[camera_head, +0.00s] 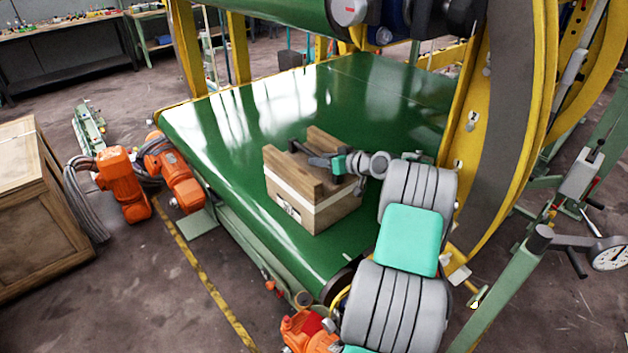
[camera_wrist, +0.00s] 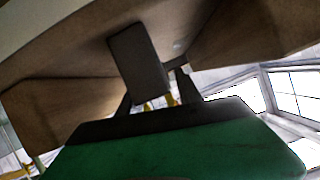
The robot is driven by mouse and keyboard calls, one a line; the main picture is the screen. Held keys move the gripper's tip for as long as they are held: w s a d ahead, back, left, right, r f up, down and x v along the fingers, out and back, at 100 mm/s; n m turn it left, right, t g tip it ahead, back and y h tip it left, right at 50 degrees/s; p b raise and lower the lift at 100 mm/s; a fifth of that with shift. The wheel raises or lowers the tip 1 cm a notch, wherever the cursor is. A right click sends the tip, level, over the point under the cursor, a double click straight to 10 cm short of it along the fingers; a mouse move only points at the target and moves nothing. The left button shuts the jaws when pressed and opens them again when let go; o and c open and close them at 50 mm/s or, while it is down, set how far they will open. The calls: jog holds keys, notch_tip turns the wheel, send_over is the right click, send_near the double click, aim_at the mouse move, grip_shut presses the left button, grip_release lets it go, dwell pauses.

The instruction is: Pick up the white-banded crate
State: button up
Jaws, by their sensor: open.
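The white-banded crate (camera_head: 322,208) is a brown wooden box with raised ends, standing upright on the green conveyor belt (camera_head: 230,125). A white band runs around its side below the raised ends. My gripper (camera_head: 314,157) is open at the top of the crate, between the raised ends, reaching in from the right. In the wrist view, the crate's brown wood (camera_wrist: 50,110) fills much of the upper and left part, close around the dark finger (camera_wrist: 140,65). I cannot tell whether the fingers touch the wood. My arm hides part of the belt to the right of the crate.
A yellow frame (camera_head: 502,130) with a curved side stands right of the belt, and a green roller (camera_head: 270,8) hangs over its back. The belt behind the crate is clear.

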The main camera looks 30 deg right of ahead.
jog(key=shift+c, duration=0.3)
grip_shut()
dwell(0.9)
jog(key=shift+r, duration=0.1)
